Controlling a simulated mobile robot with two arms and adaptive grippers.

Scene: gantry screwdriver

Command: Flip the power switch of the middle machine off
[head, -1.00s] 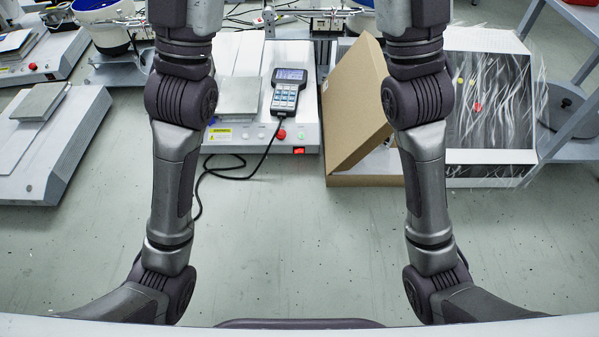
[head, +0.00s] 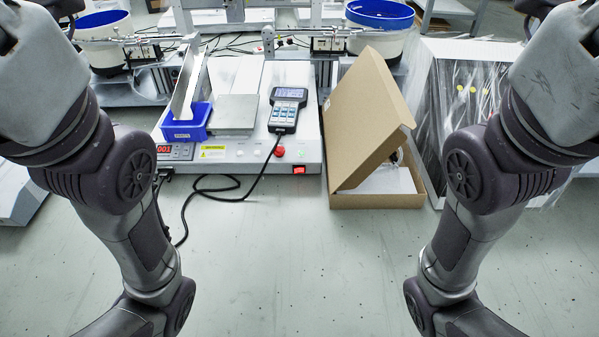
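The middle machine (head: 250,152) is a light grey box on the far side of the floor area, upright and facing me. Its power switch (head: 299,170) is a small lit red rocker at the lower right of the front face. A round red button (head: 279,151) sits just above and left of it. A handheld controller (head: 286,108) with a screen and keypad lies on top, its black cable hanging down the front. Both my arms are raised at the left and right of the view. Both grippers are outside the picture.
An open cardboard box (head: 375,202) stands close to the right of the machine. A blue bin (head: 186,127) sits on the machine's left side. A plastic-wrapped crate (head: 435,140) is further right. The floor (head: 300,265) in front is clear.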

